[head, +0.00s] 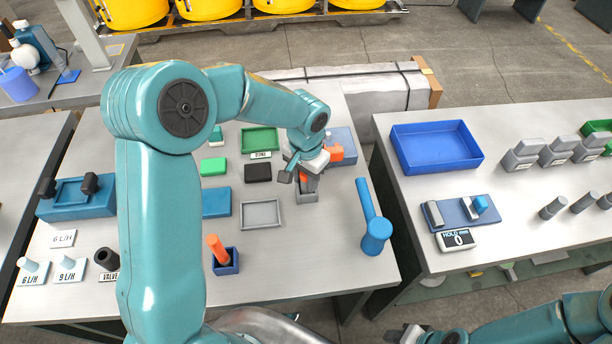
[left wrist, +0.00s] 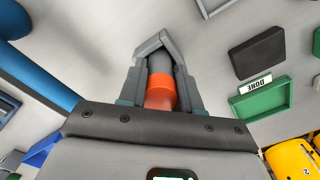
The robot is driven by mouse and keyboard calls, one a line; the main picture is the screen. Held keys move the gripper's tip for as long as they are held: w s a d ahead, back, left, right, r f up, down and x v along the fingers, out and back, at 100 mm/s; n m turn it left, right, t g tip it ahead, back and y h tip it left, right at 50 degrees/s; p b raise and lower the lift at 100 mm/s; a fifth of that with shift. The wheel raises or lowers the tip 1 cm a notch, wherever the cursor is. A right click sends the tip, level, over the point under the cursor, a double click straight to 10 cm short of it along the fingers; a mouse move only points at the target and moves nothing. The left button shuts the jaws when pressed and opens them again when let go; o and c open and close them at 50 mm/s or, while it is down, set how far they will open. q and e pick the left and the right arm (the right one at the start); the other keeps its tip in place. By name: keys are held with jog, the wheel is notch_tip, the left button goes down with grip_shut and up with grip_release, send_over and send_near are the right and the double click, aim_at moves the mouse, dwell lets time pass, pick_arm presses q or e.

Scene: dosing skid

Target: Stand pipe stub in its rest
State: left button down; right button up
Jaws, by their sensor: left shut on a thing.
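My left gripper (head: 306,182) is shut on the pipe stub (left wrist: 160,92), a grey cylinder with an orange band, above the near table. In the left wrist view the stub lies between the two grey fingers (left wrist: 160,60), its grey end toward the fingertips. In the head view the gripper hides much of it. I cannot tell surely which thing is its rest, or whether the stub touches anything. A blue block (head: 345,138) stands just behind the gripper, partly hidden. My right gripper (head: 408,335) shows only in part at the bottom edge.
A grey tray (head: 243,215), black block (head: 258,172), green tray (head: 250,140) and dark blue holder (head: 226,268) with an orange-topped piece lie left. A gap separates the right table, with its blue tray (head: 435,160).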

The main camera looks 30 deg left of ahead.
pick_arm(q)
jog(key=shift+f, duration=0.3)
jog(key=c, duration=0.7)
grip_release()
notch_tip(320, 180, up, 16)
jog(key=shift+r, duration=0.25)
jog(key=shift+p, duration=0.3)
